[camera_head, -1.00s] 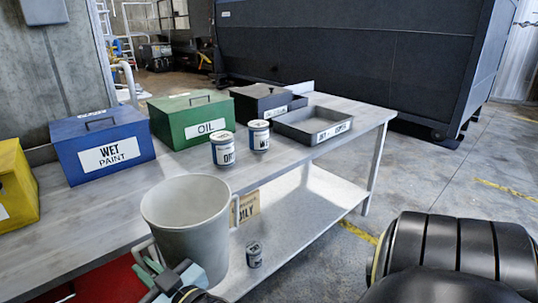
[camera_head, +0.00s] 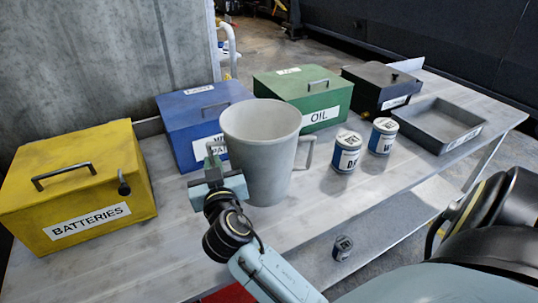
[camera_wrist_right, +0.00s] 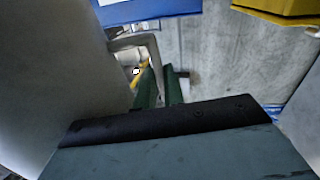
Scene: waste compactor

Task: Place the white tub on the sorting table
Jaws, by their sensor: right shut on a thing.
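The white tub (camera_head: 256,160) is an upright, open-topped light grey-white bucket with side handles. It is over the sorting table (camera_head: 190,245), in front of the blue and green boxes. I cannot tell whether its base touches the tabletop. My right gripper (camera_head: 213,166) is shut on the tub's left handle. In the right wrist view, the gripper's green fingers (camera_wrist_right: 160,88) are at the handle (camera_wrist_right: 150,45), beside the tub wall (camera_wrist_right: 50,85). The tub hides part of the blue box. My left gripper is not in view.
A yellow batteries box (camera_head: 75,190), blue wet paint box (camera_head: 190,125), green oil box (camera_head: 305,95) and black box (camera_head: 380,85) line the back. Two cans (camera_head: 345,152) (camera_head: 383,137) stand right of the tub, near a grey tray (camera_head: 437,125). The front-left tabletop is clear.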

